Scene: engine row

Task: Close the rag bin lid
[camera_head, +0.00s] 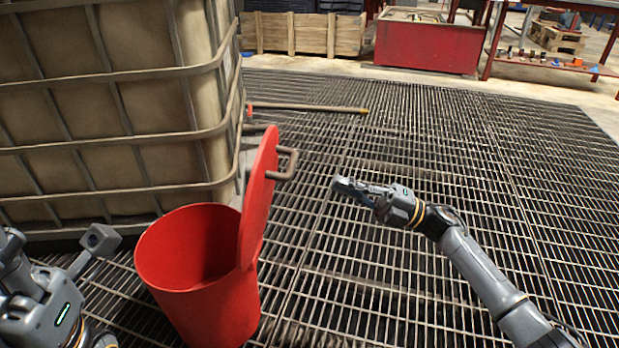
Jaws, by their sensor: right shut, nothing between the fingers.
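The red rag bin (222,305) stands on the metal grating at the lower left, its round mouth open and its inside looking empty as far as it shows. Its red lid (259,195) stands up nearly vertical at the right side of the rim, with a grey handle (288,164) on its outer right face. My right gripper (345,187) is shut and empty, to the right of the lid and apart from it. My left gripper (98,240) is at the lower left, left of the bin; its fingers are not clear enough to tell if they are open.
A large caged tank (110,110) stands close behind and left of the bin. A pole (310,107) lies on the grating behind the lid. A wooden crate (310,35) and a red container (428,44) stand at the back. The grating at right is clear.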

